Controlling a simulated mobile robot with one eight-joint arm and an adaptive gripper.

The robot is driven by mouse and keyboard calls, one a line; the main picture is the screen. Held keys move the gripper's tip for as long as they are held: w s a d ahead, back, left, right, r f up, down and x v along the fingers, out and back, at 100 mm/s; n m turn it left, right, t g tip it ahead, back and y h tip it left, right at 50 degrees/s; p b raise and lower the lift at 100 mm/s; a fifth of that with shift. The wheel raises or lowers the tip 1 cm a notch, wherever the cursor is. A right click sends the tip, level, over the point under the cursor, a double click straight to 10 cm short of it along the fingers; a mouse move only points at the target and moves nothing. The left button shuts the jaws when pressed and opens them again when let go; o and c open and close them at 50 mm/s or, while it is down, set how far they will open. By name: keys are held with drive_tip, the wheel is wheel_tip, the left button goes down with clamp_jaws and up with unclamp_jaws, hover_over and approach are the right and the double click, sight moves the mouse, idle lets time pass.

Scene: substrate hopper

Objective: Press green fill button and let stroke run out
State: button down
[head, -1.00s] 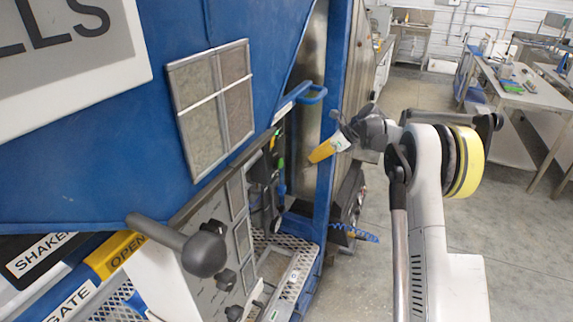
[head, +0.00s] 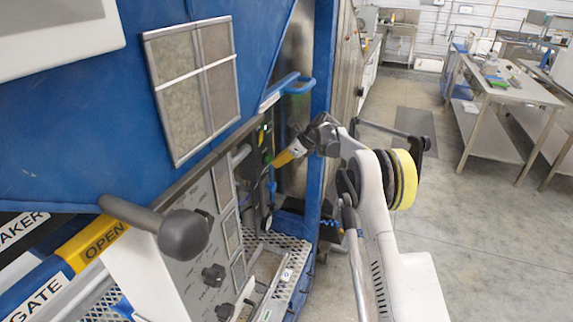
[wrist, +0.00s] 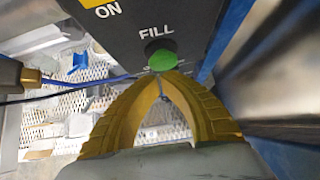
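The green fill button (wrist: 162,60) is round and sits under the white word FILL on a dark panel (wrist: 125,28) in the wrist view. My gripper (wrist: 164,78) has yellow ribbed fingers whose tips meet just in front of the button, overlapping its lower edge in the picture. I cannot tell whether they touch it. Nothing shows between the tips. In the head view my gripper (head: 277,162) points at the dark control box beside the blue frame; I cannot make out the button clearly there.
A black ball-ended lever (head: 184,234) juts out at the front left. A blue post (head: 322,130) stands close to my gripper. Perforated metal (wrist: 98,73) and a blue cable (wrist: 75,82) lie below the panel. Open floor (head: 470,240) and worktables (head: 510,92) are to the right.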

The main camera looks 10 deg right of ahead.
drive_tip(key=shift+w+a, duration=0.2)
drive_tip(key=shift+w+a, duration=0.6)
drive_tip(key=shift+a, duration=0.2)
drive_tip(key=s+d+f+p+v, duration=0.1)
drive_tip(key=f+p+v, duration=0.1)
drive_tip(key=v, duration=1.1)
drive_tip(key=shift+s+d, duration=0.15)
drive_tip(key=shift+d, duration=0.3)
